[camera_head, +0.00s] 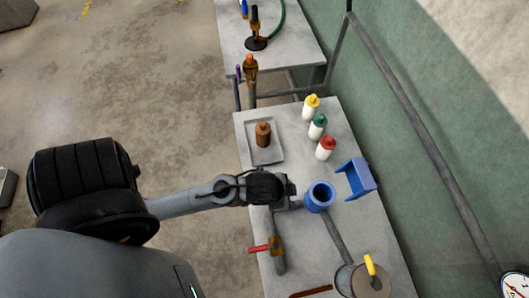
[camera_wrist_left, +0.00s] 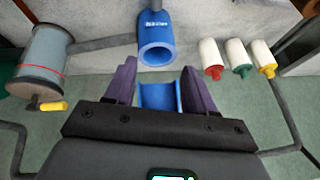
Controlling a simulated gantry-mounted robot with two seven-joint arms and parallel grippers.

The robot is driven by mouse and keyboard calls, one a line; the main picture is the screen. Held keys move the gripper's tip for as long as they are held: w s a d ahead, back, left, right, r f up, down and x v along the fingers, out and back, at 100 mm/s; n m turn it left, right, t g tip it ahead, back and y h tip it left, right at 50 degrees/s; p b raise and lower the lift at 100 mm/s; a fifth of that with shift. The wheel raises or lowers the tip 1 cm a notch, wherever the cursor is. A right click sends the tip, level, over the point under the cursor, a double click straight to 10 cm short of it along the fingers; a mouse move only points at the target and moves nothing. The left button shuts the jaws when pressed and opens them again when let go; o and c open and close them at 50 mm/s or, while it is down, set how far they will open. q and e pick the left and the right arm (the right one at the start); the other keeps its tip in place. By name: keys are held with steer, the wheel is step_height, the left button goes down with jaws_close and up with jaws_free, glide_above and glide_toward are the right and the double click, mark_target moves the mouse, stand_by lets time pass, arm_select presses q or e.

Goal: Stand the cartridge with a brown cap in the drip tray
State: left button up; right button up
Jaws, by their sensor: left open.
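A brown cartridge with a brown cap (camera_head: 263,134) stands upright in the pale grey drip tray (camera_head: 266,157), at the far left of the near table. Neither shows in the left wrist view. My left gripper (camera_head: 292,197) is over the middle of the table, apart from the cartridge and beside a blue cylinder. In the left wrist view my left gripper (camera_wrist_left: 156,72) has its two purple fingers apart, with nothing held between them. A blue bracket (camera_wrist_left: 159,96) shows through the gap, beyond the fingers. My right gripper is not in view.
White cartridges with yellow (camera_head: 311,107), green (camera_head: 317,126) and red (camera_head: 326,148) caps stand right of the tray. The open blue cylinder (camera_head: 319,196) and blue bracket (camera_head: 358,179) are near the gripper. A red-handled valve (camera_head: 274,248) and a yellow-handled drum (camera_head: 366,282) lie nearer.

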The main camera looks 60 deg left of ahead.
arm_select(q)
steer(key=s+a+r+n+g, duration=0.1)
steer(key=s+a+n, duration=0.2)
steer(key=s, duration=0.3)
steer(key=shift+s+r+g, duration=0.15)
steer(key=shift+r+g, duration=0.05)
steer(key=shift+g, duration=0.2)
steer(key=shift+d+r, duration=0.1)
